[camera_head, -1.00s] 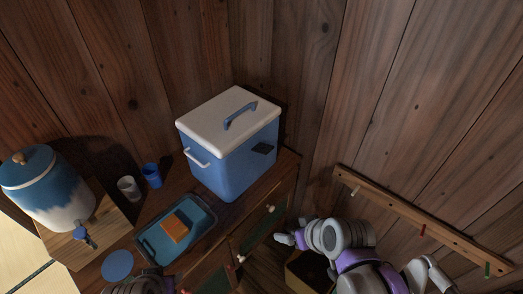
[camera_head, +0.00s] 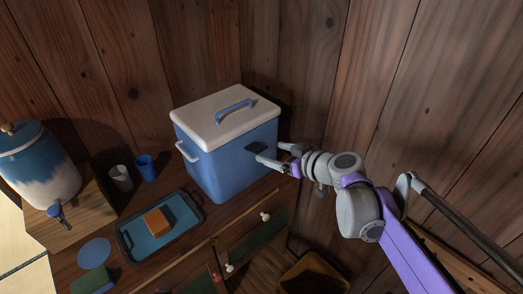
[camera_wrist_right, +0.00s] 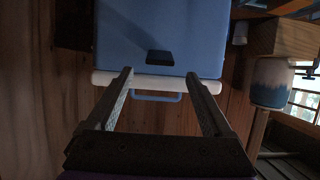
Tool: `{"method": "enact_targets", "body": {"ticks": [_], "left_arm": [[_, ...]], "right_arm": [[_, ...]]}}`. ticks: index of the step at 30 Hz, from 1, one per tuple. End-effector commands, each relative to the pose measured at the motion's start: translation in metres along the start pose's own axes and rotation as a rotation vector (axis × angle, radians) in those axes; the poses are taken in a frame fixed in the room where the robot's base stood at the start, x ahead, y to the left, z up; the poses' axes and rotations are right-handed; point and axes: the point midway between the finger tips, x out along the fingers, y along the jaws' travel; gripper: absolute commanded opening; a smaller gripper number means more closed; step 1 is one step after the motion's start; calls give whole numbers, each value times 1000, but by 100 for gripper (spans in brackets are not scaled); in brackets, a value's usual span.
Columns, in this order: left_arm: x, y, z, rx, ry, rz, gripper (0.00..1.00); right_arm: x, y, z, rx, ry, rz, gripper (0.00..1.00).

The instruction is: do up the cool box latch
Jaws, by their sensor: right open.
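The blue cool box (camera_head: 226,160) stands on the wooden cabinet with its white lid (camera_head: 222,115) down. A dark latch plate (camera_head: 256,147) is on its front face, partly behind my gripper in the head view. The latch also shows in the right wrist view (camera_wrist_right: 159,58), near the white lid edge, which appears upside down there. My right gripper (camera_head: 277,154) is open and empty, fingers apart in front of the latch. In the right wrist view its fingertips (camera_wrist_right: 160,75) sit either side of the latch; contact cannot be told. My left gripper is out of view.
A blue tray (camera_head: 130,241) with an orange block (camera_head: 156,222) lies in front of the box. Two cups (camera_head: 146,168) and a drink dispenser (camera_head: 40,165) stand left. Wooden walls close in behind and right. An open-topped box (camera_head: 314,275) is below.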

Motion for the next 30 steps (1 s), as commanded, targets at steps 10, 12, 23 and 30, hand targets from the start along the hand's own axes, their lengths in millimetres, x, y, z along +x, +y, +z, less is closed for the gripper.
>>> {"method": "enact_targets", "body": {"ticks": [10,12,23,30], "left_arm": [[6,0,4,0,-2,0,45],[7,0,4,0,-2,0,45],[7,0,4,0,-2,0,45],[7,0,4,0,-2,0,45]], "right_arm": [[56,-1,1,-1,-1,-2,85],[61,-1,1,-1,-2,-1,85],[64,-1,1,0,-2,0,81],[64,-1,1,0,-2,0,38]]}}
